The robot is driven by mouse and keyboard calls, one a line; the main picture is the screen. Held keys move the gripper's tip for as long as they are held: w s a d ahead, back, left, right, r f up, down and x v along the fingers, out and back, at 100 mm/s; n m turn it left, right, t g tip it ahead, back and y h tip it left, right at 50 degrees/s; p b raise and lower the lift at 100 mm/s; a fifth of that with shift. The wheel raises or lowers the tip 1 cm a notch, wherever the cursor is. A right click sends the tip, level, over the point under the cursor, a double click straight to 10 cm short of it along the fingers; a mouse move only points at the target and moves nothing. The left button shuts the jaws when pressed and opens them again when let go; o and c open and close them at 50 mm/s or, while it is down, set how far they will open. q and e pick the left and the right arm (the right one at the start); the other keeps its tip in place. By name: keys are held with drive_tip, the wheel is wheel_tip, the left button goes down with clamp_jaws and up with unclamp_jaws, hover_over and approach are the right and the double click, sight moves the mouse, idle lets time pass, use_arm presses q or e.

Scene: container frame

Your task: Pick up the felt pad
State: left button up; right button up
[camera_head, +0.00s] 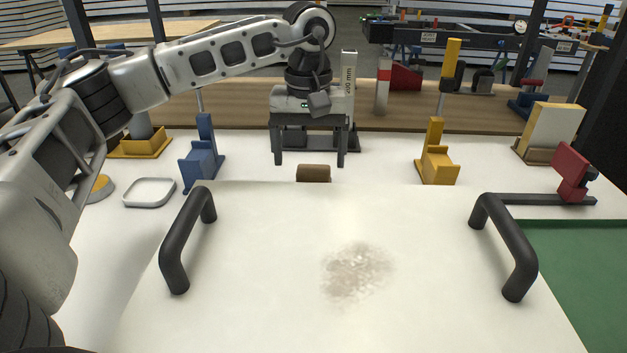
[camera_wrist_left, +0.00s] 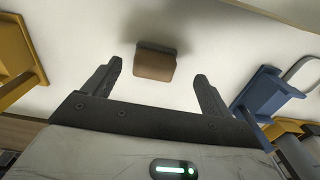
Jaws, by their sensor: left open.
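The felt pad (camera_head: 313,173) is a small brown block on the white surface, just beyond the far edge of the white panel, which may hide its near lower side. It also shows in the left wrist view (camera_wrist_left: 155,64), just past the fingertips and between their lines. My left gripper (camera_head: 309,161) points down with its fingers spread, above and slightly behind the pad in the head view. In the wrist view the left gripper (camera_wrist_left: 158,75) is open and empty, with gaps on both sides of the pad. My right gripper is not in view.
The white panel (camera_head: 260,270) has two black handles (camera_head: 188,240) (camera_head: 505,245) and a brownish smudge (camera_head: 357,270). A blue clamp (camera_head: 201,165) and a yellow clamp (camera_head: 437,165) stand either side of the gripper. A shallow white tray (camera_head: 150,192) lies left.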

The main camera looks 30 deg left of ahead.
sight(313, 172)
use_arm(q)
drive_tip(key=f, duration=0.4)
drive_tip(key=shift+d+b, duration=0.3)
drive_tip(key=shift+d, duration=0.1)
drive_tip(key=shift+f, duration=0.4)
drive_tip(key=c, duration=1.1)
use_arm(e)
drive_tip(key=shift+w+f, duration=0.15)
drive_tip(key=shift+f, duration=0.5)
